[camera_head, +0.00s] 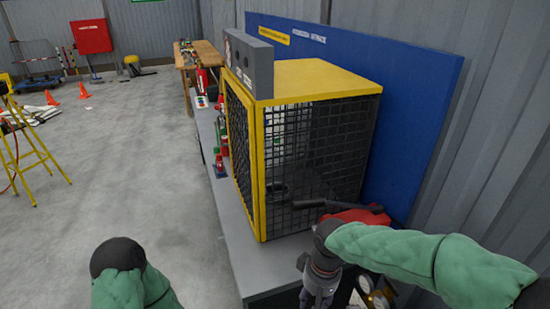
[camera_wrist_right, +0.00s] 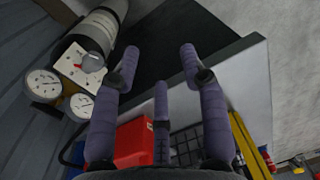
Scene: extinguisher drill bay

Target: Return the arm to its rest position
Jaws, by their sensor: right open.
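My right arm comes in from the right in a green sleeve, bent down at a dark joint. My right gripper (camera_head: 318,292) hangs below that joint at the near end of the grey bench (camera_head: 232,230). In the right wrist view my right gripper (camera_wrist_right: 158,65) has its purple-grey fingers spread, with nothing between them. My left arm shows only as a green sleeve with a dark rounded joint at the bottom left of the head view. My left gripper is out of view.
A yellow-framed mesh cage (camera_head: 315,80) stands on the bench, close beyond my right arm. A red object (camera_head: 358,217) lies behind that arm. Gauges (camera_wrist_right: 44,84) and a grey cylinder (camera_wrist_right: 97,30) are left of the fingers in the wrist view.

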